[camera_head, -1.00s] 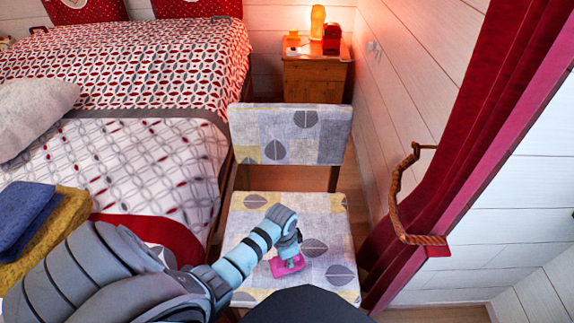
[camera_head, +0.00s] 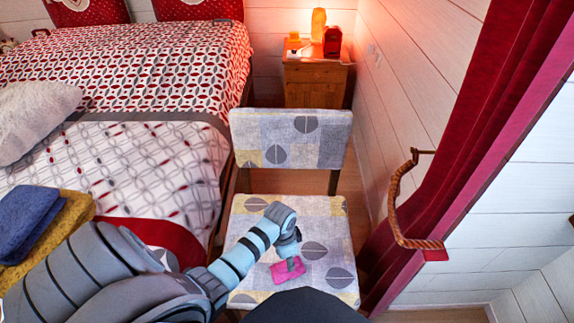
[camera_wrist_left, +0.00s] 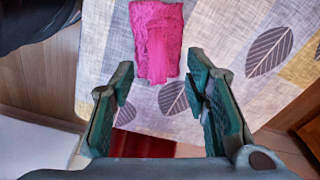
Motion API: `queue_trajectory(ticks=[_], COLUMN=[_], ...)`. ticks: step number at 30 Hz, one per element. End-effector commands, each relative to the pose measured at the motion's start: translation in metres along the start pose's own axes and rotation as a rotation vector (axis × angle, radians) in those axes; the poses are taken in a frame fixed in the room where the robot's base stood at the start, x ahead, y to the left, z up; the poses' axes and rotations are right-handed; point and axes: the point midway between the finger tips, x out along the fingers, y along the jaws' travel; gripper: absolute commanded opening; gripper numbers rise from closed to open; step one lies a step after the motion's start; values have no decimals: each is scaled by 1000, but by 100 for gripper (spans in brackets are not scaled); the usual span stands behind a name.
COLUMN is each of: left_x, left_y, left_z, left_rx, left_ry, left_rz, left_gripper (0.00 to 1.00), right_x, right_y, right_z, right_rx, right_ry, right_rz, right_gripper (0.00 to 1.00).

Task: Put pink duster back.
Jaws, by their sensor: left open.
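The pink duster (camera_head: 287,274) lies flat on the patterned seat of the chair (camera_head: 250,250). My left gripper (camera_head: 291,262) is just above it in the head view and hides part of it. In the left wrist view the left gripper (camera_wrist_left: 160,72) is open, with its fingers spread and nothing held between them. The duster (camera_wrist_left: 157,38) shows there beyond the fingertips, roughly in line with the gap. My right gripper is in neither view.
The bed (camera_head: 150,165) stands left of the chair, with folded blue and yellow towels (camera_head: 28,220) on it. A nightstand (camera_head: 315,82) with a lit lamp (camera_head: 318,22) is behind. A red curtain (camera_head: 450,140) hangs at the right.

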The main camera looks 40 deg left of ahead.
Motion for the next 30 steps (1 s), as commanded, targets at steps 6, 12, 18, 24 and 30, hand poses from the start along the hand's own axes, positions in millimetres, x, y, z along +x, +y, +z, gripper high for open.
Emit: queue_trajectory(ticks=[6, 12, 18, 24, 30], left_x=[-59, -68, -67, -67, -70], left_y=[-1, 0, 0, 0, 20], left_z=[-1, 0, 0, 0, 17], left_rx=[0, -1, -1, -1, -49], left_ry=[1, 0, 0, 0, 18], left_rz=[-1, 1, 1, 1, -32], left_gripper=[42, 42, 42, 42, 42], right_x=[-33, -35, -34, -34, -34], right_y=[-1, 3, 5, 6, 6], right_z=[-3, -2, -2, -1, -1], right_rx=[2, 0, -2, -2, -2], right_ry=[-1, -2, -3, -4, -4], right_rz=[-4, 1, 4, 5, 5], right_gripper=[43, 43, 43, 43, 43])
